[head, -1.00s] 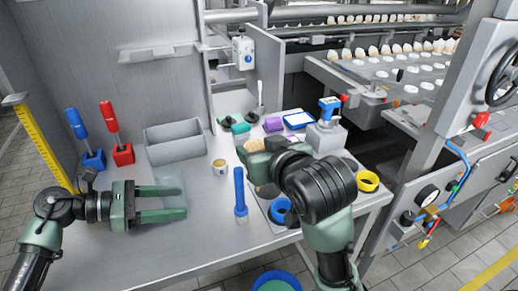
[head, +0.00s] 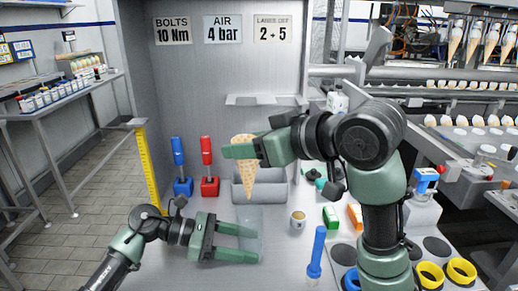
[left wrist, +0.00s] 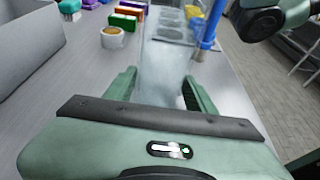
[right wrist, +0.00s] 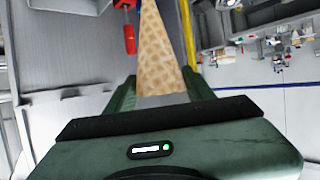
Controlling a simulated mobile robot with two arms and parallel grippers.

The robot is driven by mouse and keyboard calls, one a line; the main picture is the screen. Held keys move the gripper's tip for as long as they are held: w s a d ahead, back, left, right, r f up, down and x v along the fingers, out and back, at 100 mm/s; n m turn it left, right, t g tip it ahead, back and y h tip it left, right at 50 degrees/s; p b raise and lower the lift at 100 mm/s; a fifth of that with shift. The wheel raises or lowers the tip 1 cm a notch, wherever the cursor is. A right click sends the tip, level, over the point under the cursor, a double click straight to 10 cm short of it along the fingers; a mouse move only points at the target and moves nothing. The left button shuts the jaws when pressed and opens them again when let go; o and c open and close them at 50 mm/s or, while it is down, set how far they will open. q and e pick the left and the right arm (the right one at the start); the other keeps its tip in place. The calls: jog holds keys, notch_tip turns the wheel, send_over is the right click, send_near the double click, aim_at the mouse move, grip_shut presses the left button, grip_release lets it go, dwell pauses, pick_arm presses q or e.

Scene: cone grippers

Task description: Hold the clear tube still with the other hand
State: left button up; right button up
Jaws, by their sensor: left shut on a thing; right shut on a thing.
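The clear tube (head: 250,222) is see-through and stands on the bench at the left gripper's fingertips in the head view. My left gripper (head: 256,244) is shut on it, one finger on each side; the tube (left wrist: 160,75) also shows between the fingers in the left wrist view. My right gripper (head: 238,151) is shut on a waffle cone (head: 243,183), held point down in the air above and in front of the grey bin. The cone (right wrist: 160,55) also fills the space between the fingers in the right wrist view.
Blue (head: 182,181) and red (head: 208,180) tools stand in holders beside the grey bin (head: 268,187). A small tin (head: 297,220) and a blue upright handle (head: 316,252) stand right of the tube. Yellow rings (head: 430,274) lie at the right.

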jog(key=shift+f, duration=6.85)
jog(key=o, duration=0.9)
send_near(250, 204)
jog(key=s+r, duration=0.1)
jog(key=s, duration=0.1)
jog(key=s+d+r, duration=0.1)
jog(key=s, duration=0.1)
jog(key=shift+d+r, duration=0.15)
jog(key=shift+r, duration=0.25)
